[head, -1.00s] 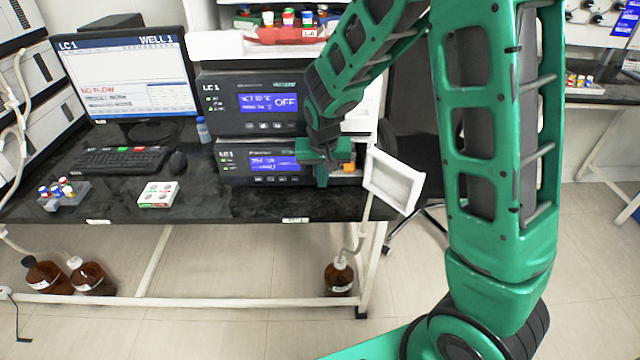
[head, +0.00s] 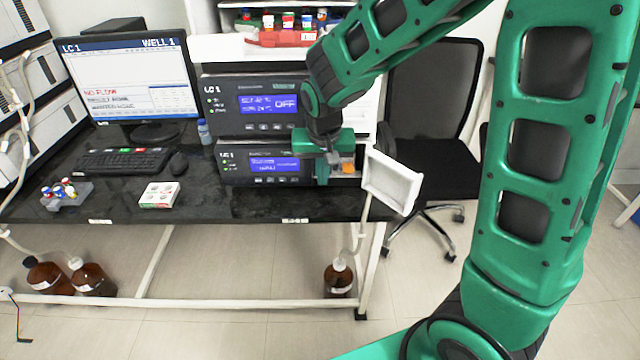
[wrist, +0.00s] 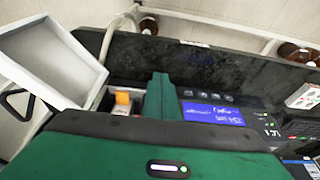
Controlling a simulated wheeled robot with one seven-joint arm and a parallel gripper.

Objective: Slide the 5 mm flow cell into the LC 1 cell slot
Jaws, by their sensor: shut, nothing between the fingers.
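The lower LC 1 unit (head: 262,163) is a black instrument with a lit blue display, under a similar one. Its white door (head: 393,182) stands open at the right, and shows in the wrist view (wrist: 50,62). Beside it, an orange-topped piece (head: 347,168), apparently the flow cell, sits in the opening at the unit's right end. In the wrist view its orange top (wrist: 122,98) shows above a pale body; how deep it sits is unclear. My gripper (head: 322,180) is shut and empty, in front of the unit just left of the orange piece.
A white box with round marks (head: 159,194), a vial rack (head: 66,194), keyboard (head: 122,161) and monitor (head: 127,80) are on the bench's left. Bare black bench (head: 245,203) lies before the unit. An office chair (head: 435,110) stands right; a brown bottle (head: 338,277) is below.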

